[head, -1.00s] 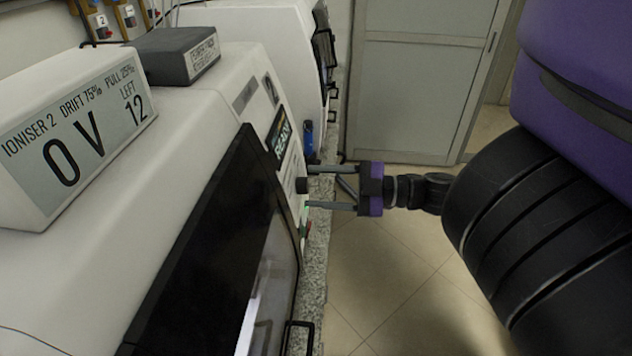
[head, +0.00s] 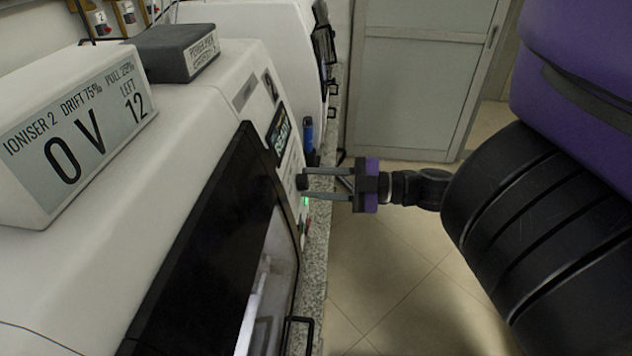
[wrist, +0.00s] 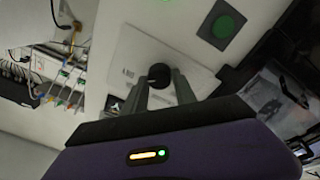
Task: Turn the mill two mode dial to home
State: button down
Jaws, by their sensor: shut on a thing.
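The mode dial is a round black knob (wrist: 159,75) on a pale plate on the front panel of the white mill numbered 2 (head: 215,105). In the head view the dial (head: 301,182) is a small dark knob at the ends of my fingers. My gripper (head: 308,183) reaches it from the right, with one finger above and one below. In the wrist view my gripper's two grey fingers (wrist: 160,86) meet the dial from either side, and it is shut on the dial. The dial's markings are too small to read.
A green button (wrist: 222,26) sits near the dial. The mill's dark door (head: 205,240) has a black handle (head: 298,325) at its lower right. A blue object (head: 308,135) stands behind the panel. An ioniser display (head: 85,140) rests on top. Open floor (head: 390,270) lies to the right.

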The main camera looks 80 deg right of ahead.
jog(key=n, duration=0.3)
jog(key=n+y, duration=0.1)
jog(key=n, duration=0.2)
jog(key=shift+d+n+g+p, duration=0.1)
jog(key=shift+n+g+p, duration=0.2)
jog(key=shift+p, duration=0.1)
jog(key=n, duration=0.6)
jog(key=shift+f+g+y, duration=0.1)
jog(key=shift+g+y, duration=0.3)
jog(key=n+g+b, duration=0.1)
jog(key=n, duration=0.5)
jog(key=shift+d+n, duration=0.1)
jog(key=shift+n, duration=0.2)
jog(key=n+b, duration=0.1)
jog(key=n, duration=0.4)
jog(key=shift+g, duration=0.4)
jog(key=shift+n, duration=0.3)
jog(key=c, duration=1)
grip_release()
jog(key=shift+r, duration=0.2)
